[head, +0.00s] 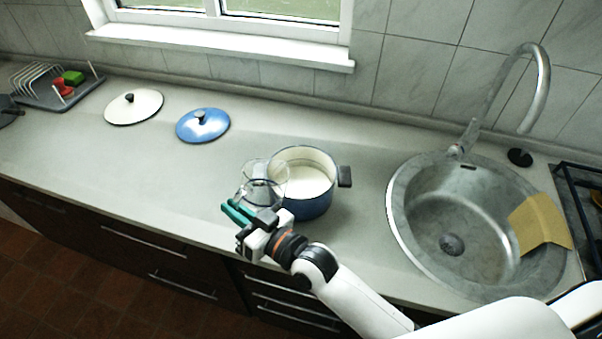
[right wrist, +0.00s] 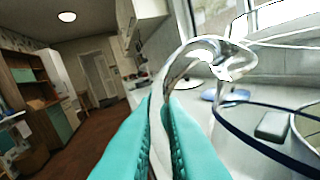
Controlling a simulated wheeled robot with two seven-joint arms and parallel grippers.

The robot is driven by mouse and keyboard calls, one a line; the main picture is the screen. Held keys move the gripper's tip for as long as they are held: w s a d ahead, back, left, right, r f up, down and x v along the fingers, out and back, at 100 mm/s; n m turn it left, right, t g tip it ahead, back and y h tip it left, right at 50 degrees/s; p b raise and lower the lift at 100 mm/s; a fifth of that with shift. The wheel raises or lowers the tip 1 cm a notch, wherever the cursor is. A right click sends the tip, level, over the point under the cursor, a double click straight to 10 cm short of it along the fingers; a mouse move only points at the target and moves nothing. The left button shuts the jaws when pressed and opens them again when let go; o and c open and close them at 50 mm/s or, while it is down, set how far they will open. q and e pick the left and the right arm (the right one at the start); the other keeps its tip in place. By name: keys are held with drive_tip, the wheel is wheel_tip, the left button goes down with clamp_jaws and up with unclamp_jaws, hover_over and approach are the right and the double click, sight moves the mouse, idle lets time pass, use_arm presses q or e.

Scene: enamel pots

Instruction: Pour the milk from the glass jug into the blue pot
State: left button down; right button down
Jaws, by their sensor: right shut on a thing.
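The glass jug (head: 262,186) is clear, looks empty of milk and overlaps the left rim of the blue pot in the head view. Its exact tilt is hard to tell. My right gripper (head: 238,212) is shut on the jug at its near left side. In the right wrist view, the teal fingers (right wrist: 160,120) close around a clear glass part of the jug (right wrist: 200,62). The blue pot (head: 312,206) stands uncovered on the counter, with a white, milk-like surface inside. Its dark-edged rim shows in the right wrist view (right wrist: 262,146). My left gripper is out of view.
A blue lid (head: 212,128) and a white lid (head: 133,108) lie on the counter to the left. A dish rack (head: 45,92) stands at far left. A round sink (head: 400,235) with a tall tap (head: 541,80) is at right. The counter's left front is clear.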

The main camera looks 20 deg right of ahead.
wheel_tip(320, 180, down, 8)
drive_tip(key=s+a+n+b, duration=0.1)
drive_tip(key=a+n+b, duration=0.1)
drive_tip(key=n+b, duration=0.2)
drive_tip(key=shift+s+f+b, duration=0.2)
drive_tip(key=shift+f+b, duration=0.05)
drive_tip(key=shift+b, duration=0.05)
